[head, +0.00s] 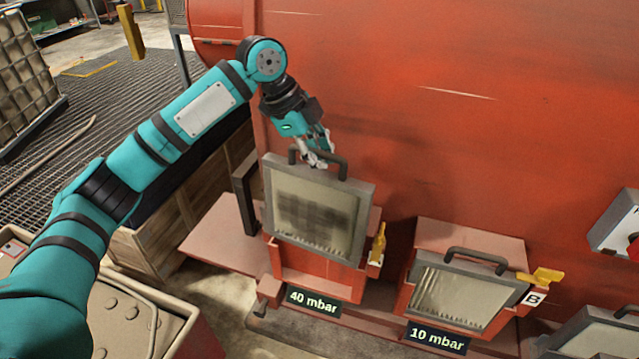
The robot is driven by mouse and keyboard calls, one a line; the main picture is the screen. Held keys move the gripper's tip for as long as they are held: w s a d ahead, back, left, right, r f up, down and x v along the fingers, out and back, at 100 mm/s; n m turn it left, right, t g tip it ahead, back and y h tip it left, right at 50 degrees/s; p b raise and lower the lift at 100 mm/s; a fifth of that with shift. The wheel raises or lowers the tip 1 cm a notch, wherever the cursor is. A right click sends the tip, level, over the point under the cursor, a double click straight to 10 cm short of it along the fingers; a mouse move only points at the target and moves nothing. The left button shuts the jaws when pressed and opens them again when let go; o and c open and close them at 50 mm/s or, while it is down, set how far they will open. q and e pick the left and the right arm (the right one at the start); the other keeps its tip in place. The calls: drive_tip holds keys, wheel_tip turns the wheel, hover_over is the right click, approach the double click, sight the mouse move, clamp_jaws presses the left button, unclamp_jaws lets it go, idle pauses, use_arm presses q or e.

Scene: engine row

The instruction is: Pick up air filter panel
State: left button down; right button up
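An air filter panel (312,212) with a grey frame, a dirty pleated face with a dark patch and a dark top handle stands upright above the red housing labelled 40 mbar (313,303). It sits higher than its neighbour, with part of the housing's red front showing below it. My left gripper (317,156) comes down from above, its fingers closed around the panel's top handle. A second filter panel (455,296) with a cleaner face and its own handle sits low in the housing labelled 10 mbar (436,338). My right gripper is not in view.
A large red engine wall (480,120) rises close behind the panels. Yellow latches stand beside the left housing (378,243) and the right one (541,277). A wooden crate (165,225) is at the left. A grey box (615,225) juts out at the far right.

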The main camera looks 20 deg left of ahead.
use_arm(q)
wheel_tip(320, 180, up, 11)
drive_tip(key=shift+r+b, duration=0.2)
drive_tip(key=shift+b, duration=0.7)
drive_tip(key=shift+r, duration=0.15)
drive_tip(key=shift+p, duration=0.55)
